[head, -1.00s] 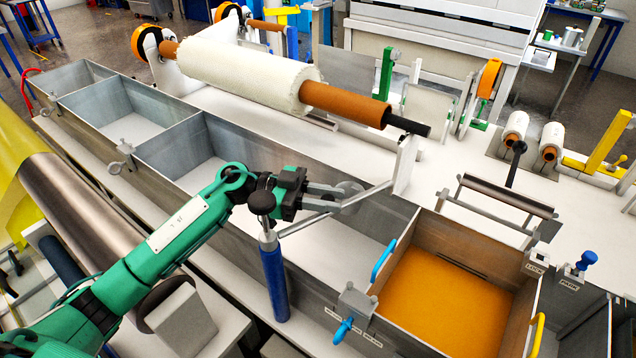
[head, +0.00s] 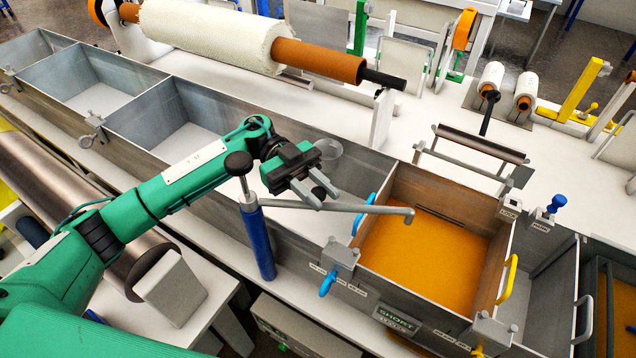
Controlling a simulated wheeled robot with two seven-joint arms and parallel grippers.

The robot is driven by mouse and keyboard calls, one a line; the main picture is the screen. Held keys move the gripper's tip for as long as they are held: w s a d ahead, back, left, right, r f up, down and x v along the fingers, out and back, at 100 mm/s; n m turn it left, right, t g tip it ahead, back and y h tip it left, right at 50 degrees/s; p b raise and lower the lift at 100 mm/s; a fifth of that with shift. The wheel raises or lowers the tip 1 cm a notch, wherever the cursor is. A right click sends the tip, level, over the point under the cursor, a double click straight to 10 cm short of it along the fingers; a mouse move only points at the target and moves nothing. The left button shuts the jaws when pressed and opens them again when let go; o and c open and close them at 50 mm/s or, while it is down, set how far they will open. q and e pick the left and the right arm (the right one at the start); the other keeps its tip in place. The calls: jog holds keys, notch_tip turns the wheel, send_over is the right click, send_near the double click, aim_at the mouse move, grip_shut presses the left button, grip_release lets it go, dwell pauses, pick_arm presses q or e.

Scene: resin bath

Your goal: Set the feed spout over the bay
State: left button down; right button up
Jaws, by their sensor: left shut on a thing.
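The feed spout (head: 365,209) is a thin grey pipe on a blue post (head: 258,240) with a dark round knob on top. The pipe runs right from the post, and its bent tip appears above the left part of the bay (head: 508,262), a box with orange resin (head: 430,248) in it. My left gripper (head: 320,196) is shut on the spout, at a dark knob on the pipe not far from the post. The fingers partly hide the grip. My right gripper is not in view.
The bay has a blue handle (head: 364,213) on its left and a yellow handle (head: 508,281) on its right. A roller frame (head: 480,142) stands behind it. Empty grey trough compartments (head: 185,140) lie to the left. A large white roll (head: 205,35) lies across the back.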

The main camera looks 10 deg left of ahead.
pick_arm(q)
jog(key=shift+s, duration=0.25)
jog(key=c, duration=1.2)
grip_release()
jog(key=shift+w+a, duration=0.1)
jog(key=shift+w+a+f+b, duration=0.1)
jog(key=shift+w+a+b, duration=0.1)
jog(key=shift+b, duration=0.1)
jog(key=b+v, duration=0.5)
jog(key=v, duration=0.8)
